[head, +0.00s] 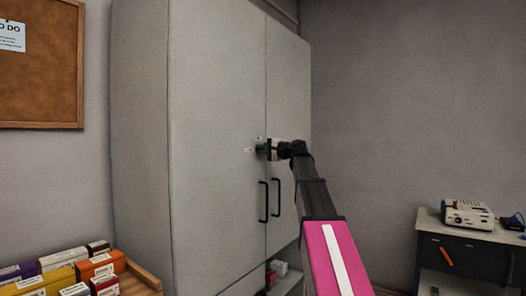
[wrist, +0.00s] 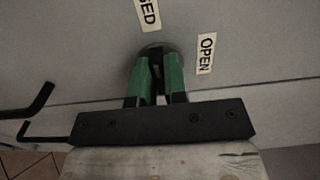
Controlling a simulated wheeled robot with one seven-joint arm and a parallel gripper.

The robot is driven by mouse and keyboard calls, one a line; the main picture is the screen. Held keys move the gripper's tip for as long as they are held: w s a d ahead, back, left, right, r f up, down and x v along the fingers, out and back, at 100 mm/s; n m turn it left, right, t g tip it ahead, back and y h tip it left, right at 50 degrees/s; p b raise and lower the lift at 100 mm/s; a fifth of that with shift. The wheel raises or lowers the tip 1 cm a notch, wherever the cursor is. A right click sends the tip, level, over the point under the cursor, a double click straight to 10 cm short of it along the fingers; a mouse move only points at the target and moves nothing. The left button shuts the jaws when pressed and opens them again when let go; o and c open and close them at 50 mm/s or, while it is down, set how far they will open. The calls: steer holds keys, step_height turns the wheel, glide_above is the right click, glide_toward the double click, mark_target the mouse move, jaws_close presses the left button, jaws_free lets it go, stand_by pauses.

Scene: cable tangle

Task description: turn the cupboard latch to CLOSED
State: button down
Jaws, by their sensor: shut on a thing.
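The cupboard latch (wrist: 152,50) is on the grey left door, and its round base shows between my green fingers in the wrist view. My gripper (wrist: 158,68) is shut on the latch; it also shows in the head view (head: 266,149) against the door. The fingers hide most of the latch, so its exact turn is hard to tell. The CLOSED label (wrist: 149,14), partly cut off, lies above the latch in the wrist view. The OPEN label (wrist: 206,54) lies to its right. The grey cupboard (head: 215,110) has its doors shut.
Two black door handles (head: 269,200) stand just below my gripper. Several boxes (head: 75,272) sit on a wooden surface at the lower left. A dark bench (head: 470,255) with a white device (head: 467,214) stands at the right. A cork board (head: 42,70) hangs at the left.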

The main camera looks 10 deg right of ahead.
stand_by(0.4)
steer(key=c, duration=1.2)
jaws_free()
steer(key=shift+o, duration=0.2)
steer(key=v, duration=1.1)
